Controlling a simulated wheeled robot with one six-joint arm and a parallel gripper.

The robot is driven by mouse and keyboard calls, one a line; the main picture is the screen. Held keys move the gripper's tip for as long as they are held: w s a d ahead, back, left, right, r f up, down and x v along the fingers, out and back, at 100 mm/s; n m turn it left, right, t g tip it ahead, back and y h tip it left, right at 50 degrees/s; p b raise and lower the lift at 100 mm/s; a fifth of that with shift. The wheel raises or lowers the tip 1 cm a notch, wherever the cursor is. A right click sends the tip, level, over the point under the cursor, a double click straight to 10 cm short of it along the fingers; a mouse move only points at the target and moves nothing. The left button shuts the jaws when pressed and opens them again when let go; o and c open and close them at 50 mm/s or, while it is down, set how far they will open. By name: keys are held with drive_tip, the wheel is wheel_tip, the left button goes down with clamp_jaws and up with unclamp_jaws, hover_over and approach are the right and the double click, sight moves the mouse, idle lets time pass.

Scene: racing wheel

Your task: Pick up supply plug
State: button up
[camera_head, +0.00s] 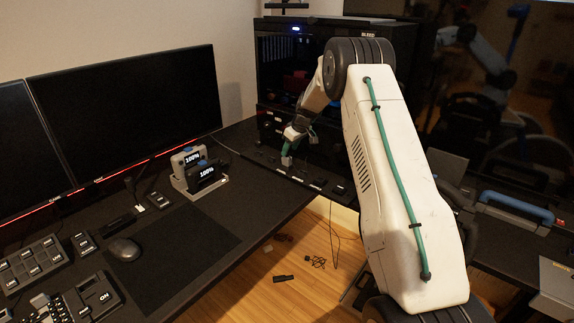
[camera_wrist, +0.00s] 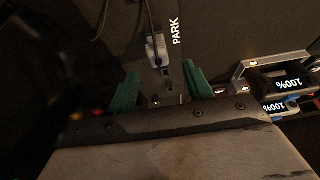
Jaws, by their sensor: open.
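A grey plug (camera_wrist: 156,48) with a dark cable running from its far end lies beside the white PARK label in the wrist view. I take it for the supply plug, but no label on it is readable. My gripper (camera_wrist: 161,74) is open, with one green finger on either side of a gap. The plug is just beyond the fingertips, roughly in line with the gap, and I see no contact. In the head view my gripper (camera_head: 288,152) is above the far part of the black desk, in front of the computer case. The plug cannot be made out there.
Two battery packs marked 100% stand in a grey dock (camera_head: 204,180) left of my gripper. The black computer case (camera_head: 275,75) stands close behind it. Monitors (camera_head: 125,110) are at left. A dark connector (camera_head: 283,278) and a loose cable (camera_head: 318,262) lie on the wooden floor.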

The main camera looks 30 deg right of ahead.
sight(287, 157)
drive_tip(key=x, duration=0.5)
drive_tip(key=shift+s+d, duration=0.1)
drive_tip(key=shift+d, duration=0.1)
drive_tip(key=c, duration=1.1)
drive_tip(key=shift+o, duration=0.2)
drive_tip(key=shift+r, duration=0.15)
